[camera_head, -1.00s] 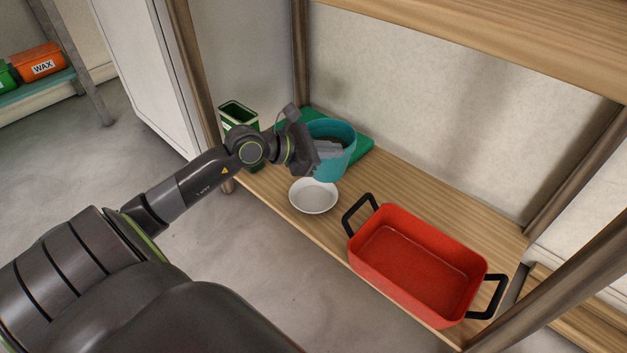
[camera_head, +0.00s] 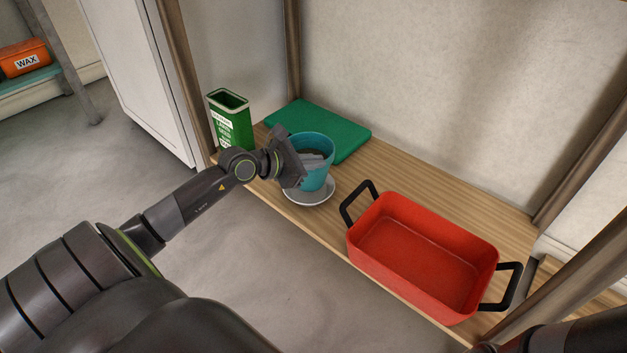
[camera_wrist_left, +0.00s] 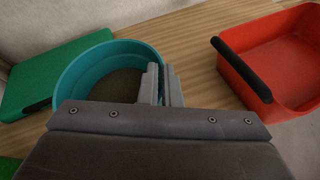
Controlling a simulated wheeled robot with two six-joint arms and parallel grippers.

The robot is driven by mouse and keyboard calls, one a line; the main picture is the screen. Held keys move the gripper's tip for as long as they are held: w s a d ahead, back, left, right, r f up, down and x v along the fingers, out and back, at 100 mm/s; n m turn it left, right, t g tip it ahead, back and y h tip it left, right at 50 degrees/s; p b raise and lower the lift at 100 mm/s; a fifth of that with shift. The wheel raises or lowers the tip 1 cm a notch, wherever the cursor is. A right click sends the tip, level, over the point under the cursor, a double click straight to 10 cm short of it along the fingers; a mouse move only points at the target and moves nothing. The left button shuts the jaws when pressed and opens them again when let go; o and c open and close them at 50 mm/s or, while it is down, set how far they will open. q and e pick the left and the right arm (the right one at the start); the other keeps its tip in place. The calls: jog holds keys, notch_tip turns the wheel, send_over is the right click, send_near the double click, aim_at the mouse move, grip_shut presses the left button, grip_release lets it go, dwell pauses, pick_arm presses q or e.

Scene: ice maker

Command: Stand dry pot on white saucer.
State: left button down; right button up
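The teal pot (camera_head: 318,177), with dark soil inside, looks upright over the white saucer (camera_head: 309,199) on the wooden shelf. The saucer's front and side rim shows around the pot's base. I cannot tell whether the base touches it. My left gripper (camera_head: 313,161) reaches in from the left and is shut on the pot's rim. In the left wrist view the fingers (camera_wrist_left: 162,86) straddle the wall of the pot (camera_wrist_left: 90,65) on its right side. The saucer is hidden there. My right gripper is not in view.
A red pan (camera_head: 425,255) with black handles stands to the right of the saucer. A green mat (camera_head: 335,125) lies behind the pot. A green box (camera_head: 232,122) stands at the left by a shelf post. Bare shelf lies right of the mat.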

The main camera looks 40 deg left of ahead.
aim_at(314, 173)
pick_arm(q)
jog(key=shift+f+b, duration=1.4)
jog(key=shift+f, duration=0.5)
jog(key=shift+r, duration=0.1)
jog(key=c, duration=2)
grip_release()
jog(key=o, duration=0.4)
